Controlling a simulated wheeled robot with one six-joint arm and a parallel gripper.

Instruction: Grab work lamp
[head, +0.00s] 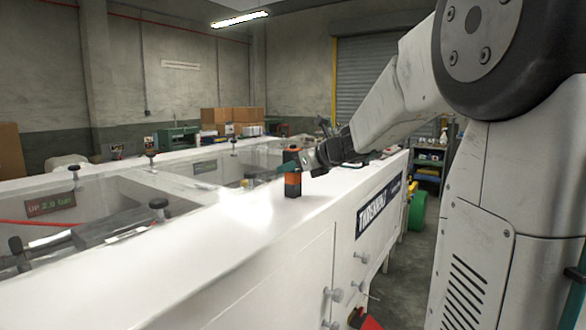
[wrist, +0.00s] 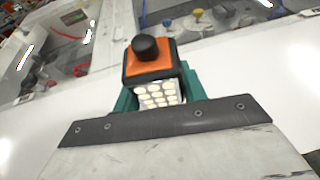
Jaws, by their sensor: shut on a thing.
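The work lamp (head: 292,181) is a small upright block in orange and black on the white machine top. In the wrist view the work lamp (wrist: 150,62) shows an orange top, a black knob and a lit panel of several round LEDs. My gripper (head: 297,163) reaches it from the right, and its teal fingers (wrist: 128,100) sit on both sides of the lamp. The gripper is shut on the lamp. Part of the lamp's lower body is hidden by the gripper in the wrist view. I cannot tell whether its base touches the surface.
The long white machine top (head: 225,215) has a bright patch of light left of the lamp. Clear-covered recesses with black knobs (head: 158,204) lie to the left. Cardboard boxes (head: 232,118) stand behind. Grey knobs (head: 334,294) stick out from the machine's front side.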

